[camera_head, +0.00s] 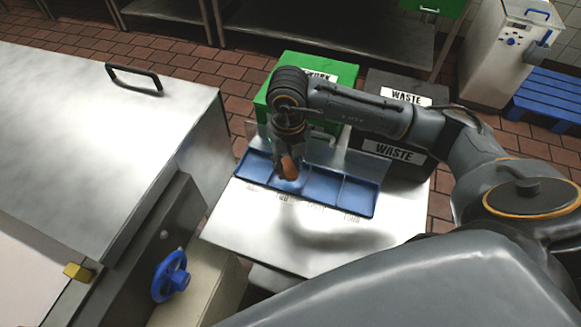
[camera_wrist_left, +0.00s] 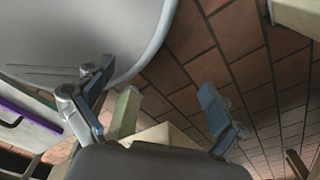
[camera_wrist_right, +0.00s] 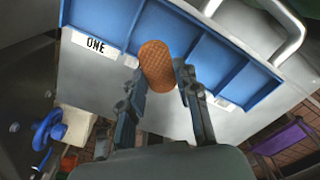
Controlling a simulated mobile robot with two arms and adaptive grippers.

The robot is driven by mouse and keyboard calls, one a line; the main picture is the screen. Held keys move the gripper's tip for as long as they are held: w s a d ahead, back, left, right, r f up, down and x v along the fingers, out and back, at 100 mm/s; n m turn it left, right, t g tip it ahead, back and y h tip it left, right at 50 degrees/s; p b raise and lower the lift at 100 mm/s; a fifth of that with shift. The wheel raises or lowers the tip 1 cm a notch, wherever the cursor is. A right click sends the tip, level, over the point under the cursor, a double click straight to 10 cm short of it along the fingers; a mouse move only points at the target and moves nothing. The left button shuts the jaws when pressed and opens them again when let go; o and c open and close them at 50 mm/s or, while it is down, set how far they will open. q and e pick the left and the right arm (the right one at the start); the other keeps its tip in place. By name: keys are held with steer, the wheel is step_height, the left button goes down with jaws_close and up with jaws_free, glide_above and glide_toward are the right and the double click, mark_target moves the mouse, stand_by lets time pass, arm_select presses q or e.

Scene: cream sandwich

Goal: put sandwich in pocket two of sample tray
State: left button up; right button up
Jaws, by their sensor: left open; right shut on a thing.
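In the head view this gripper (camera_head: 287,160) points down over the blue sample tray (camera_head: 357,196), which has a row of pockets. The sandwich shows over the second pocket from the left, beside the pocket above the ONE label. Its exact height above the pocket floor is hard to tell. My left gripper (camera_wrist_left: 153,85) is open and empty, away from the tray.
The tray lies on a metal table (camera_head: 270,225). Behind it stand a green bin (camera_head: 335,72) and dark waste bins (camera_head: 400,165). A large steel machine (camera_head: 100,130) with a blue handwheel (camera_head: 170,276) stands at left. The table's front is clear.

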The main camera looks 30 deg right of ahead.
mark_target(291, 163)
steer(key=shift+w+d+f, duration=0.35)
steer(key=shift+w+f, duration=0.05)
steer(key=shift+f, duration=0.2)
steer(key=f, duration=0.1)
steer(key=f+p, duration=0.1)
steer(key=f, duration=0.1)
steer(key=shift+w+d, duration=0.25)
steer(key=shift+f, duration=0.5)
steer(key=shift+f, duration=0.15)
steer(key=o, duration=0.8)
